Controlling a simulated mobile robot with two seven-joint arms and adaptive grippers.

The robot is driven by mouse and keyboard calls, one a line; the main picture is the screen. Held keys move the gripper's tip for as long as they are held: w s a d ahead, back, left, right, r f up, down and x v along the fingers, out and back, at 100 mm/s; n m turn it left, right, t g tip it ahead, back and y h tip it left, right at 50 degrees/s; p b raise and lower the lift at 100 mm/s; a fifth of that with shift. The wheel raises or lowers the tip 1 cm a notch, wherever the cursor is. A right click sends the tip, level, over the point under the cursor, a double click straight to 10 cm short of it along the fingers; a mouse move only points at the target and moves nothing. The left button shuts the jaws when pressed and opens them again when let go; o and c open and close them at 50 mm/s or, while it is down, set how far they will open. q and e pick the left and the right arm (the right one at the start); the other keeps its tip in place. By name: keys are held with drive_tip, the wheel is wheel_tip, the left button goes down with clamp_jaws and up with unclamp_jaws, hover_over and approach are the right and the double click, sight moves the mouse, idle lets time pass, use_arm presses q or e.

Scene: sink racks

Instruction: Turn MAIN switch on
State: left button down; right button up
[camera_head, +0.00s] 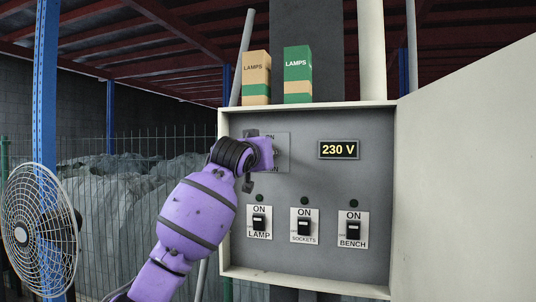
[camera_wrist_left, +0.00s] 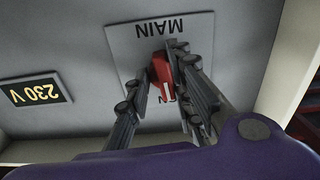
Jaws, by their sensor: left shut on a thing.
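The MAIN switch plate (camera_head: 283,153) is at the upper left inside the grey panel box, mostly hidden by my arm in the head view. In the left wrist view, the plate (camera_wrist_left: 128,40) appears upside down, with MAIN at the top and ON at the bottom, partly covered. A red switch handle (camera_wrist_left: 160,69) lies between these words, and its white-marked end is close to ON. My left gripper (camera_head: 252,168) is at the plate, and in the left wrist view its dark fingers (camera_wrist_left: 162,80) are shut on the red handle, one on each side. My right gripper is not in view.
A lit 230 V display (camera_head: 338,150) is right of the plate. LAMP (camera_head: 259,221), SOCKETS (camera_head: 304,225) and BENCH (camera_head: 350,228) switches line up below. The open box door (camera_head: 470,170) fills the right. Two lamp cartons (camera_head: 256,76) (camera_head: 298,75) stand on top. A fan (camera_head: 40,228) is at left.

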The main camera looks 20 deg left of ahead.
use_arm(q)
drive_tip(key=shift+w+d+f+m, duration=0.1)
drive_tip(key=shift+w+f+m, duration=0.15)
drive_tip(key=shift+f+m, duration=0.5)
drive_tip(key=c, duration=1.6)
unclamp_jaws()
drive_tip(key=shift+s, duration=0.1)
drive_tip(key=shift+o, duration=0.2)
drive_tip(key=shift+r, duration=0.25)
drive_tip(key=shift+s+r, duration=0.1)
drive_tip(key=shift+s, duration=0.05)
drive_tip(key=s, duration=1.1)
drive_tip(key=shift+s+a, duration=0.25)
drive_tip(key=shift+s, duration=0.15)
